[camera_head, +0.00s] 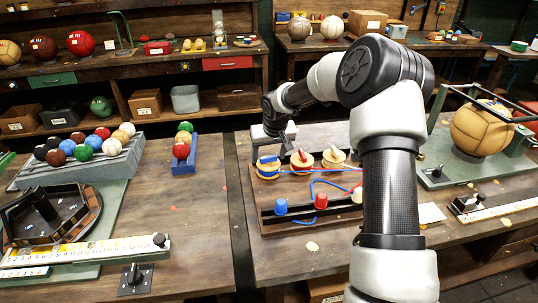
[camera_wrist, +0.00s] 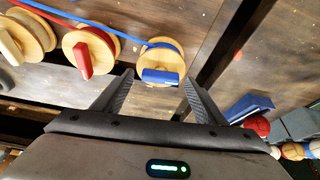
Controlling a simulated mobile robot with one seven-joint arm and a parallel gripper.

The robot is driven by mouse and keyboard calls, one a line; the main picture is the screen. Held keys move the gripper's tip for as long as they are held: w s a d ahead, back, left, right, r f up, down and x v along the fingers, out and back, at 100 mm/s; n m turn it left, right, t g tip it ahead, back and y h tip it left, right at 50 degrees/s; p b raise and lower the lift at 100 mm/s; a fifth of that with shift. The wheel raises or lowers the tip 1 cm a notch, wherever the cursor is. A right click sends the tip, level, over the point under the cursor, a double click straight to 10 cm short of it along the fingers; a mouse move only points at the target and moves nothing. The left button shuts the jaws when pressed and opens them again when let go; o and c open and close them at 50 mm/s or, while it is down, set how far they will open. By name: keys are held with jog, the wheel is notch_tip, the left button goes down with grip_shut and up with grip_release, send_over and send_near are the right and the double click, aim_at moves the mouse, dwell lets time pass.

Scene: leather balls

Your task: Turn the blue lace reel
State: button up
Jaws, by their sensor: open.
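The blue lace reel (camera_head: 268,173) is a pale wooden disc with blue lace, at the left of a row of three reels on the lacing board. In the wrist view the blue lace reel (camera_wrist: 161,57) shows its blue handle bar lying crosswise. My gripper (camera_wrist: 158,79) is open, its two fingertips on either side of the blue handle and apart from it in the picture. In the head view my gripper (camera_head: 272,142) is above and behind the blue reel. Whether the fingers are level with the handle, I cannot tell.
The red reel (camera_head: 302,162) and pale reel (camera_head: 333,156) stand close to the right. A blue tray (camera_head: 183,160) of balls lies on the left table, across a gap.

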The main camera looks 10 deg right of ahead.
jog(key=c, duration=1.1)
jog(key=shift+o, duration=0.2)
jog(key=shift+a+f+m+b, duration=0.15)
jog(key=shift+m+b, duration=0.25)
jog(key=shift+b, duration=0.3)
jog(key=shift+m+h+b, duration=0.4)
jog(key=shift+m+b, duration=0.2)
jog(key=shift+b, duration=0.3)
jog(key=m+h+b, duration=0.1)
jog(key=m+b, duration=0.2)
jog(key=shift+a, duration=0.15)
jog(key=m, duration=0.2)
jog(key=m+g+h, duration=0.1)
jog(key=m, duration=0.1)
jog(key=shift+w+a+h+b, duration=0.1)
jog(key=shift+h+b, duration=0.2)
jog(key=shift+b, duration=0.05)
jog(key=shift+w+r+m+g+h+p, duration=0.15)
jog(key=shift+m+g+h+p, duration=0.3)
jog(key=shift+m, duration=1.05)
